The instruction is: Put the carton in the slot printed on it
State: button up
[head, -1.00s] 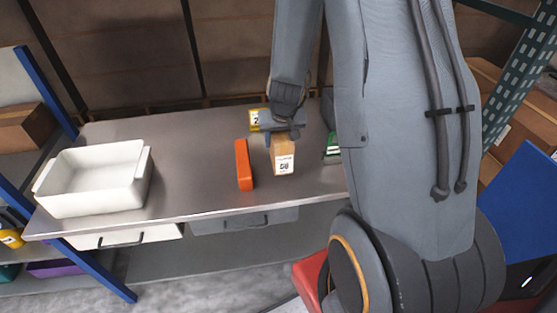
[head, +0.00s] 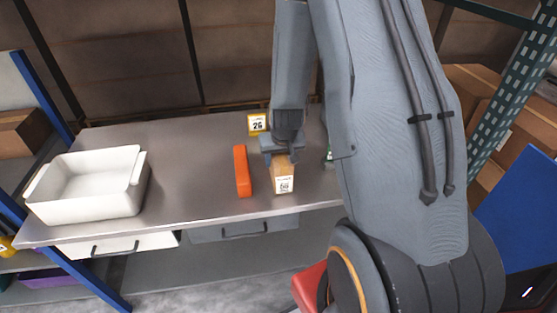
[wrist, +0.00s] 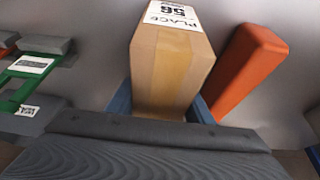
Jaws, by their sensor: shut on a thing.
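The carton (head: 284,176) is a small brown box with a white label on its near face. The label carries the word PLACE and a two-digit number, hard to read for certain. My gripper (head: 280,152) is shut on the carton from behind and above. In the wrist view the carton (wrist: 172,72) stands between the two blue fingers (wrist: 162,108). I cannot tell whether its base touches the table. A yellow-edged sign (head: 257,124) reading 26 stands at the back of the table (head: 195,165).
An orange block (head: 242,171) stands close left of the carton, apart from it in the head view. A green-framed item (head: 329,158) is to the right, partly hidden by my arm. A white bin (head: 90,203) sits at the table's left end. The table between bin and block is clear.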

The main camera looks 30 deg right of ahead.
jog(key=shift+f, duration=0.15)
jog(key=o, duration=1.4)
